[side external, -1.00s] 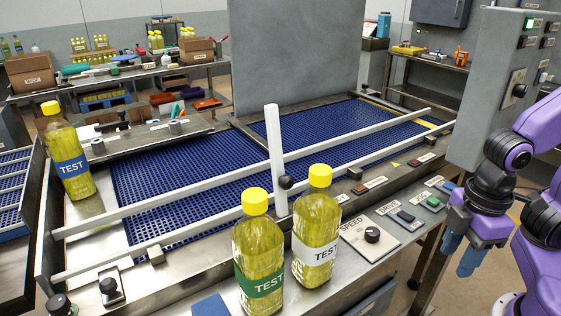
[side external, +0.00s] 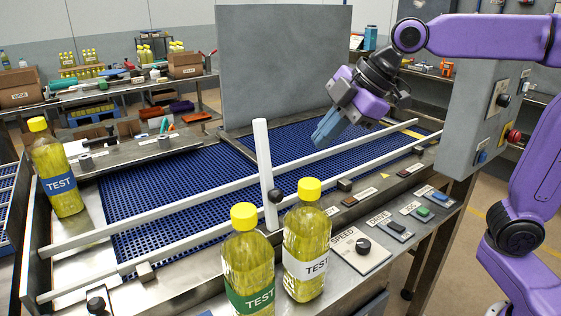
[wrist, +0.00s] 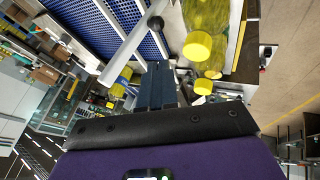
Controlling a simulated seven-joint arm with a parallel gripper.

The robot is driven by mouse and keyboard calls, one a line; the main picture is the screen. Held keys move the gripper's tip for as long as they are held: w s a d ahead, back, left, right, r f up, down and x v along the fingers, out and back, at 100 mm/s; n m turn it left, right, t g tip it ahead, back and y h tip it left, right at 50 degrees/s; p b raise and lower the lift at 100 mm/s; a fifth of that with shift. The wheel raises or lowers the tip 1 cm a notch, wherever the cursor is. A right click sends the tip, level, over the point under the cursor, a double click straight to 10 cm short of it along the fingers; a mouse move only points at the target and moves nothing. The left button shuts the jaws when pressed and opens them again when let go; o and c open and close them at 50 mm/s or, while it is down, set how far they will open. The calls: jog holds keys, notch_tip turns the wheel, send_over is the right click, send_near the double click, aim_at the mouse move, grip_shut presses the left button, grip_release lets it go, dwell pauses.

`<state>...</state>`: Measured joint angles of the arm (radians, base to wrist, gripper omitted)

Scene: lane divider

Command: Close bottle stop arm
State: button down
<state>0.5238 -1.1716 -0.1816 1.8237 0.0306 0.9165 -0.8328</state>
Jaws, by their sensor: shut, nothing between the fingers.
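The stop arm is a white bar (side external: 263,160) with a black knob (side external: 275,196) near its lower end. My gripper (side external: 322,135) is shut and empty. It hangs above the conveyor, to the right of the bar and apart from it, fingers pointing down and left. Its blue fingers also show in the wrist view (wrist: 158,75).
Two yellow-capped bottles, green-label (side external: 247,265) and white-label (side external: 308,245), stand in front of the bar. A blue-label bottle (side external: 58,170) stands at the left. White guide rails (side external: 200,200) cross the conveyor. A grey panel (side external: 280,65) rises behind. A control box (side external: 480,110) stands right.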

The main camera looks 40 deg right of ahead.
send_near(268, 176)
notch_tip(268, 176, down, 3)
jog(key=s+a, duration=0.2)
jog(key=shift+w+f, duration=0.25)
jog(key=shift+w, duration=0.4)
jog(key=shift+w+f, duration=0.25)
jog(key=shift+w, duration=0.45)
jog(key=shift+w+f, duration=0.25)
jog(key=shift+w, duration=0.4)
jog(key=shift+w+d, duration=0.1)
